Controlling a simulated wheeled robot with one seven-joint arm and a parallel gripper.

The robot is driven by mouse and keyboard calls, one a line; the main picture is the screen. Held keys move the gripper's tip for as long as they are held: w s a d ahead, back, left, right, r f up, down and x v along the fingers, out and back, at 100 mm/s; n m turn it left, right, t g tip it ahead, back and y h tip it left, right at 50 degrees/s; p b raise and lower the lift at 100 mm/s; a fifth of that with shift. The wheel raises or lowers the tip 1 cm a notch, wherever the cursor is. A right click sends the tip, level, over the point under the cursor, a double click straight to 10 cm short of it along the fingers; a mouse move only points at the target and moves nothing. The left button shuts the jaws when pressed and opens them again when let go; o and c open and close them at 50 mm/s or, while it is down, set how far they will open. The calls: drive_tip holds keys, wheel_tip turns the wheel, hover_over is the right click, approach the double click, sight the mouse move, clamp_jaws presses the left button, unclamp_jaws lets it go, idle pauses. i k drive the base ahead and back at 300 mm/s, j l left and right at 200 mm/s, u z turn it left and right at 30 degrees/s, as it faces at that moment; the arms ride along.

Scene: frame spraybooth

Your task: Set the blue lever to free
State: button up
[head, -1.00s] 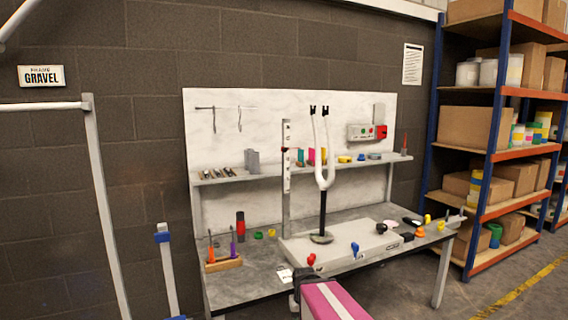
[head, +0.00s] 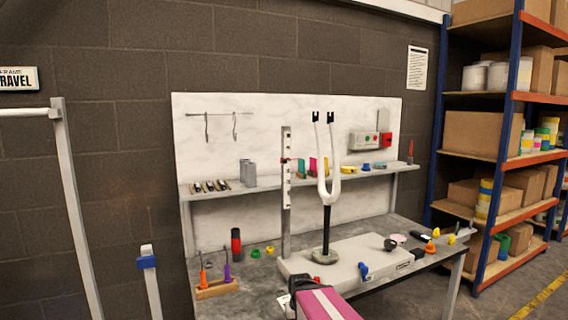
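The blue lever (head: 363,269) stands on the front face of a pale grey base box (head: 340,258) on the bench. It looks roughly upright; its setting marks are too small to read. A white fork (head: 328,185) on a black tube stands upright on this box. My gripper (head: 299,284) is a dark shape at the front edge of the bench, left of the blue lever and apart from it. My magenta arm link partly hides it, so its fingers cannot be made out. The red lever at the box's front is mostly hidden behind my arm.
A grey upright scale (head: 286,190) stands left of the fork. Screwdrivers in a wooden block (head: 215,290) are at the bench's left. Several small coloured parts lie at the right, near an orange knob (head: 430,247). A storage rack (head: 490,160) stands at the right.

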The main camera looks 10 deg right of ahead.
sight(364, 268)
drive_tip(key=l+z, duration=0.1)
drive_tip(key=z, duration=0.25)
drive_tip(key=k+l+z, duration=0.1)
drive_tip(key=z, duration=0.25)
